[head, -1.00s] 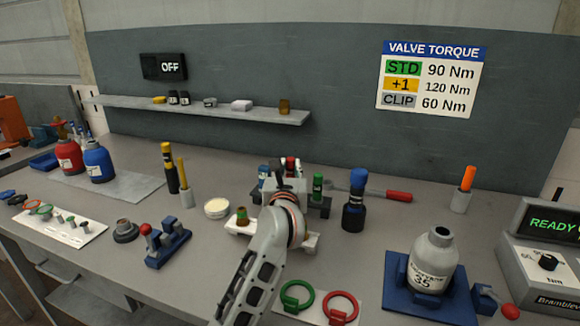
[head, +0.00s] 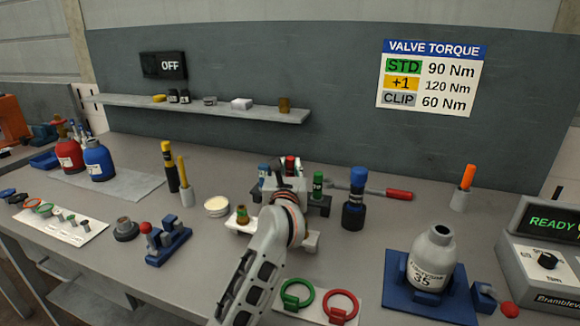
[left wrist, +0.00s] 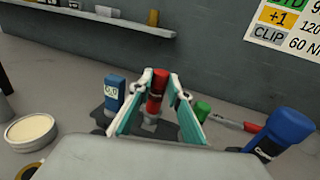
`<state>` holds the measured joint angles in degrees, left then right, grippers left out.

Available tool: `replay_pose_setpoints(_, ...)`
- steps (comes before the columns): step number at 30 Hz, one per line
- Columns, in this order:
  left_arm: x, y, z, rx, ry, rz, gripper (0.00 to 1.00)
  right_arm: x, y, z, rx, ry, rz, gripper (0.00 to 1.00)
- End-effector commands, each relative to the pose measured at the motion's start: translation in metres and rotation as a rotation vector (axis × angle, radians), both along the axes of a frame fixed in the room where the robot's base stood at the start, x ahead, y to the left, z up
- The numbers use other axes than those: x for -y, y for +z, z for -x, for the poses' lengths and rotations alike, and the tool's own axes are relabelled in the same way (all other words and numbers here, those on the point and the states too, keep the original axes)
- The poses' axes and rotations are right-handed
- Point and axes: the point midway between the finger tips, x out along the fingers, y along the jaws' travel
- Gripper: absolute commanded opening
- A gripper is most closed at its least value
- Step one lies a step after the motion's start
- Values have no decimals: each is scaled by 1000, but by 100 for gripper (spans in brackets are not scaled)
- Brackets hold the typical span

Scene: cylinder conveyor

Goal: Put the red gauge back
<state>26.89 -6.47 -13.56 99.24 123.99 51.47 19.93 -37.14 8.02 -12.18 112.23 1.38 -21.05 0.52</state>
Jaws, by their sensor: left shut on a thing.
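The red gauge (left wrist: 155,92) is upright between the fingers of my left gripper (left wrist: 158,88) in the left wrist view. The gripper is shut on it. Its red top also shows just behind my left gripper (head: 288,178) in the head view (head: 291,162). The gauge is over a dark rack (head: 318,198), at the middle spot; whether its foot touches the rack is hard to tell. A blue gauge (left wrist: 114,92) stands to its left in the rack and a green gauge (left wrist: 202,111) to its right. My right gripper is not in view.
A blue-capped tool (head: 355,195) stands right of the rack, and a red-handled wrench (head: 398,195) lies behind it. A grey cylinder (head: 432,262) sits in a blue base at front right.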

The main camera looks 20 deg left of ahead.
Motion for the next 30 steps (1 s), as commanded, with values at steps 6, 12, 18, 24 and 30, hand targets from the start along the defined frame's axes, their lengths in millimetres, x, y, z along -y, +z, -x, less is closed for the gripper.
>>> replay_pose_setpoints(6,0,-5,0,1,0,0,0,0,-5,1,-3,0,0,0)
replay_pose_setpoints(12,0,-10,0,1,0,-1,0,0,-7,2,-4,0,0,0)
replay_pose_setpoints(18,0,-14,0,1,0,-1,0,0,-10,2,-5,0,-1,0)
replay_pose_setpoints(24,0,-19,0,1,0,-1,0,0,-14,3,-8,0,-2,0)
replay_pose_setpoints(30,0,-25,0,0,0,-2,0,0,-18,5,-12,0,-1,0)
